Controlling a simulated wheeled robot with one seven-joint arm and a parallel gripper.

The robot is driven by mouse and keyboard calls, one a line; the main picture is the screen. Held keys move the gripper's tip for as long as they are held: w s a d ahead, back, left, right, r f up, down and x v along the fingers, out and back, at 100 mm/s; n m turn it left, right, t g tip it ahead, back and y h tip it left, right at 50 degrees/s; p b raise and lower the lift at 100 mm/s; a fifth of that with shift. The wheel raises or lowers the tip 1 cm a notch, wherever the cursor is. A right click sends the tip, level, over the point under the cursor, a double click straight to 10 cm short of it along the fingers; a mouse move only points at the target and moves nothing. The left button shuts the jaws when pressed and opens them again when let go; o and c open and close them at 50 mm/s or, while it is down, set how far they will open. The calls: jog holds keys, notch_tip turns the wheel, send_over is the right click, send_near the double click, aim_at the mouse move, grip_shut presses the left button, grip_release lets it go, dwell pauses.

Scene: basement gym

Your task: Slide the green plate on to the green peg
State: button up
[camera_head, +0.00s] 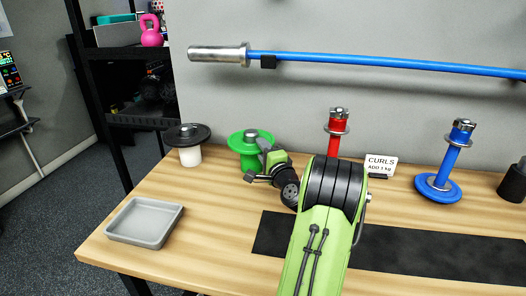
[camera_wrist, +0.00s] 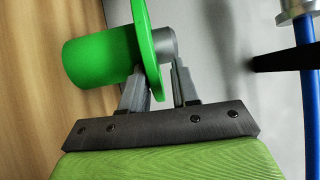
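The green plate (camera_head: 243,138) lies flat on top of a wide green cylinder (camera_head: 248,160) at the back left of the bench, with a grey tip above it. In the wrist view, the green plate (camera_wrist: 145,35) stands edge-on between the green cylinder (camera_wrist: 95,60) and the grey tip (camera_wrist: 168,44). My gripper (camera_head: 265,152) is at the plate's right side. In the wrist view, my gripper's fingers (camera_wrist: 160,80) straddle the plate's rim, with a gap showing by the right finger. No separate slim green peg shows.
A black plate (camera_head: 188,131) on a white cylinder stands to the left. A red peg (camera_head: 334,145) and a blue peg (camera_head: 452,152) with a blue plate (camera_head: 437,190) stand to the right. A grey tray (camera_head: 145,222) is front left. A blue bar (camera_head: 340,59) hangs above.

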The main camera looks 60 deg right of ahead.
jog(key=shift+o, duration=1.2)
jog(key=v, duration=1.5)
jog(key=shift+s+a+b, duration=0.25)
jog(key=shift+s+b, duration=0.05)
jog(key=shift+b, duration=0.1)
